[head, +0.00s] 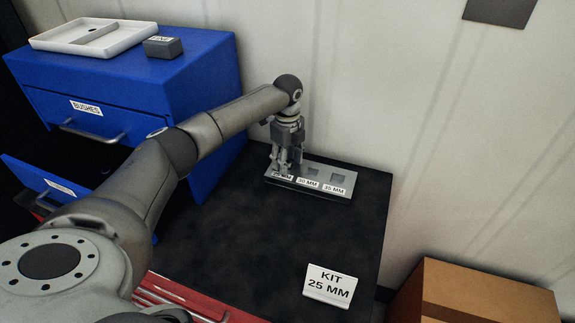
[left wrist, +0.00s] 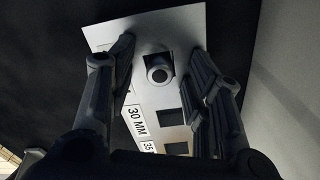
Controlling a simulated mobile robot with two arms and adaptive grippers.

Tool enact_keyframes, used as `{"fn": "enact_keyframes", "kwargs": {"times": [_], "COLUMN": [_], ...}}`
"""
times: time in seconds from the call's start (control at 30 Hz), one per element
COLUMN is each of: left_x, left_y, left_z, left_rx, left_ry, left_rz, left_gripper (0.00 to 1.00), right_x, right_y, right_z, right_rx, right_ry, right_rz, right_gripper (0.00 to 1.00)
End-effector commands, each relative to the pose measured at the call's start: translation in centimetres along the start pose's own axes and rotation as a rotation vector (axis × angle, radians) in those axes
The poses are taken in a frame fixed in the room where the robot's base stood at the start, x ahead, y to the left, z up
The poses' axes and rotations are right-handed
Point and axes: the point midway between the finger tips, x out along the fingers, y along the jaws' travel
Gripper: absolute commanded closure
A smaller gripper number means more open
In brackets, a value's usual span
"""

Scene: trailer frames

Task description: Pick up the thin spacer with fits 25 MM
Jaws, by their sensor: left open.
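A light plate (head: 325,173) with a row of square openings lies on the black table top. Its front labels read 30 MM and 35 MM, and the first label is partly covered by my fingers. My left gripper (head: 285,164) points down over the plate's left end. In the left wrist view, the open fingers (left wrist: 160,50) are on both sides of a small round ring-like piece (left wrist: 159,74) at the first opening, beside the 30 MM one. I cannot tell its thickness or whether the fingers touch it. My right gripper is out of view.
A blue cabinet (head: 190,70) labelled BUSHES, with an open drawer (head: 40,160), stands left, carrying a white tray (head: 95,36) and grey block (head: 162,47). A KIT 25 MM sign (head: 329,285) stands in front. A cardboard box (head: 480,290) is right. The wall is close behind.

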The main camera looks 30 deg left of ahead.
Motion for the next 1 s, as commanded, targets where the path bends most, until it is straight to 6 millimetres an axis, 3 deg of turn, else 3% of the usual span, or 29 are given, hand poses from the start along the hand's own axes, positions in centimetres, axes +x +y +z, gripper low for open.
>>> {"fn": "enact_keyframes", "kwargs": {"times": [0.13,0.47,0.8,1.0], "left_x": [0.0,0.0,-0.2,-1.6], "left_y": [0.0,0.0,0.0,-0.1], "left_z": [0.0,0.0,0.0,0.0], "left_rx": [0.000,0.000,0.000,0.000], "left_ry": [0.000,0.000,0.000,0.001], "left_rz": [0.000,0.001,0.000,-0.002], "left_gripper": [0.56,0.99,1.00,1.00], "right_x": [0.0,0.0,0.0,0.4], "right_y": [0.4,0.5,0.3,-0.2], "right_z": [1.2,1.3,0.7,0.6], "right_rx": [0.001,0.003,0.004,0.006], "right_ry": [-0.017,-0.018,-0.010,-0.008], "right_rz": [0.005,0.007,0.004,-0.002], "right_gripper": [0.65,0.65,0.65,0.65]}}
